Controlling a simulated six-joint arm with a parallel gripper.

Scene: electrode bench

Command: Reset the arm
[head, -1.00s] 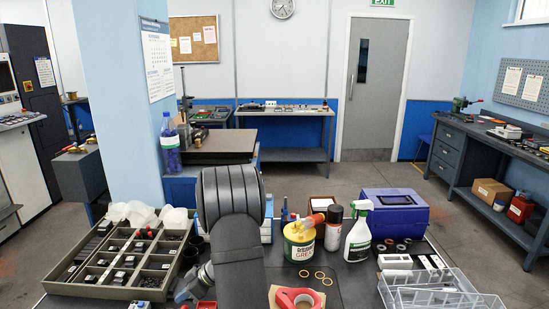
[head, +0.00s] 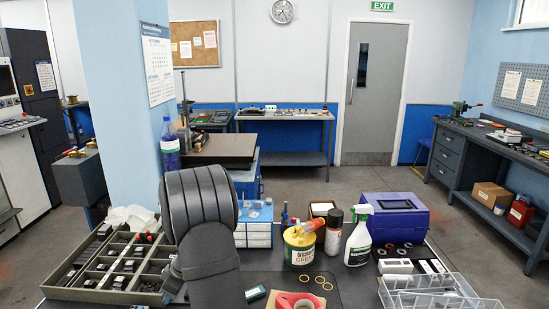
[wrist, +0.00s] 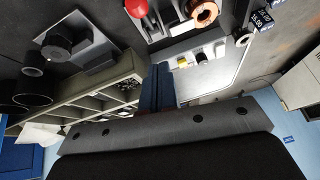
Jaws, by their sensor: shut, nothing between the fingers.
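My arm (head: 205,215) rises in the front middle of the head view, beside the right end of the divided tray (head: 150,298). The fingers are over the bench, between the divided tray's edge and a light panel (wrist: 205,65) with small parts.
The yellow grease tin (head: 299,250), spray bottle (head: 358,240), blue box (head: 395,213) and clear trays (head: 430,290) stand to the right. A blue drawer unit (head: 258,228) stands behind the arm. A grey block with a black knob (wrist: 58,45) shows in the wrist view.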

